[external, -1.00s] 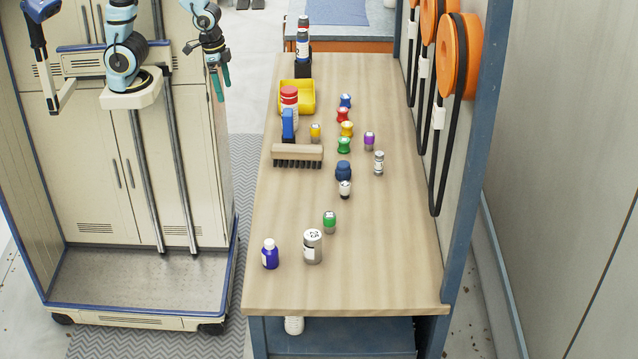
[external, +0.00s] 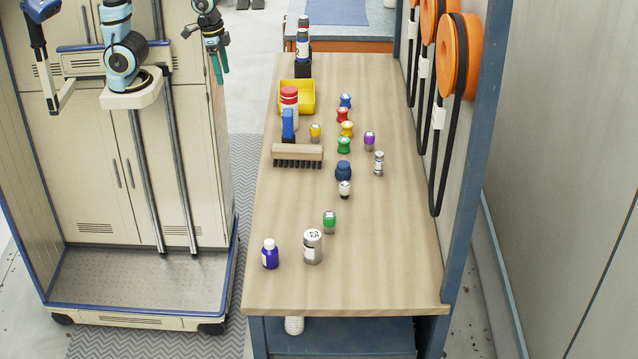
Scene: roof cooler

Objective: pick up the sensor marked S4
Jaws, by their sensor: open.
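Several small sensor-like cylinders stand upright on the wooden bench (external: 380,265). My gripper (external: 221,77), with teal fingers, is open and empty. It hangs left of the bench's far half, apart from everything on it.
A blue bottle (external: 270,255) stands near the front left. A brush (external: 298,155), red-capped container (external: 289,100), yellow bin (external: 305,95) and coloured knobs (external: 344,146) crowd the far half. Orange reels (external: 459,55) hang at right. The bench's front right is clear.

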